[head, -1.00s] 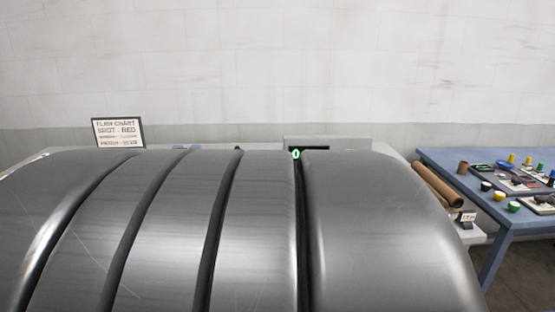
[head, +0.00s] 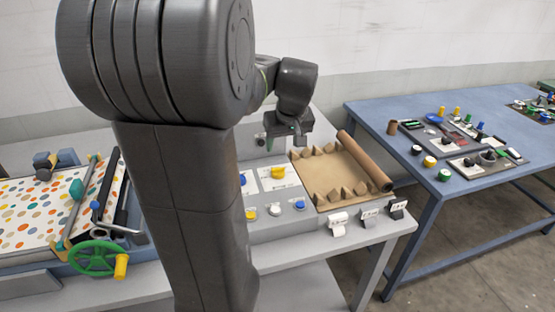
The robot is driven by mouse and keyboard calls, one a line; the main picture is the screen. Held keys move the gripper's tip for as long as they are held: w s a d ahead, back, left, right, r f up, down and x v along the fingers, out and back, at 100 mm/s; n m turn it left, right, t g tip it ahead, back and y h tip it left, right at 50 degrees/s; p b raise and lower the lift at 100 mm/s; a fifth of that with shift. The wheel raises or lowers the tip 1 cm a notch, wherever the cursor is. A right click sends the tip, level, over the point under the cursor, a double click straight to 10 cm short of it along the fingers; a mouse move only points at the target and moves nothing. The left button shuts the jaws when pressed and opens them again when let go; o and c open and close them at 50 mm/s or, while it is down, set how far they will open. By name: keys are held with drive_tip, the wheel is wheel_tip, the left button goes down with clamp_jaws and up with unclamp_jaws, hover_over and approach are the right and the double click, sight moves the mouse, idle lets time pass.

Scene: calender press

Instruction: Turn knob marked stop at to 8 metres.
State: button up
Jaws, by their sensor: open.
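A grey control panel (head: 272,224) stands behind and to the right of my arm. It carries a yellow knob (head: 278,172), a blue knob (head: 242,180) partly behind my arm, and several small coloured buttons along its front. The panel's lettering is too small to read, so I cannot tell which knob is marked stop at or where it points. My gripper (head: 285,143) is open, hanging over the back of the panel, above and behind the yellow knob. It appears empty and apart from the knobs. My arm hides the panel's left part.
Small label cards (head: 369,213) stand at the front edge. A press with a green handwheel (head: 96,258) is at left. A blue table (head: 440,205) with other controls stands at right.

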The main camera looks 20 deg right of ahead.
sight(278, 168)
drive_tip(key=p+x, duration=0.1)
drive_tip(key=x, duration=1.1)
drive_tip(key=shift+f, duration=0.3)
drive_tip(key=c, duration=1)
